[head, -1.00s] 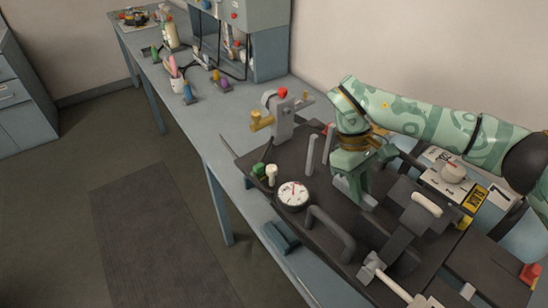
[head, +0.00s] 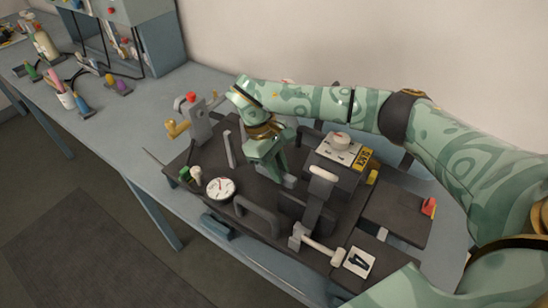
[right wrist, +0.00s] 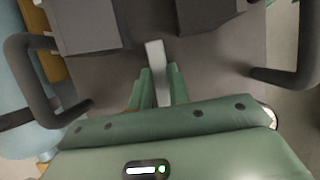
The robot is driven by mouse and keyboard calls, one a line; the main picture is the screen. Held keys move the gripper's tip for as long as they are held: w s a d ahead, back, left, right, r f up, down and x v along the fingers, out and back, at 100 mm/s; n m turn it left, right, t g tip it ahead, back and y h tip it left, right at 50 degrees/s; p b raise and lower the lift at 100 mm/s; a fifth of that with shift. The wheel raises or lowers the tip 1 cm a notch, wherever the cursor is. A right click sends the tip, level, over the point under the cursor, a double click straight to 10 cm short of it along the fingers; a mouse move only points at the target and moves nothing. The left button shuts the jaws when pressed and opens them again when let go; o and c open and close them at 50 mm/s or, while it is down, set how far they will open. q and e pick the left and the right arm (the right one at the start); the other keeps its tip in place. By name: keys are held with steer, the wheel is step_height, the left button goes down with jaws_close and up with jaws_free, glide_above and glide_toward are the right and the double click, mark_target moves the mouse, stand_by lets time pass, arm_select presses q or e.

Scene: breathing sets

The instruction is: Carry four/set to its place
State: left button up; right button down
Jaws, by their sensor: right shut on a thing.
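The dark set (head: 210,158) lies on the bench, with a white tag marked 4 (head: 359,262) at its front right. It bears a white round gauge (head: 220,188), a dark arched handle (head: 258,215) and pale-gripped levers. My right gripper (head: 270,172) reaches down over the middle of the set. It is shut on a light grey bar (right wrist: 155,60) between its fingers (right wrist: 158,88) in the right wrist view. In the head view the gripper hides much of that bar. My left gripper is not in view.
The blue-grey bench (head: 125,135) runs along the wall, with clear top left of the set. A dark mat (head: 75,250) lies on the floor.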

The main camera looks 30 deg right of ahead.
steer(key=shift+f, duration=2.65)
steer(key=c, duration=1.3)
jaws_free()
steer(key=shift+f, duration=0.1)
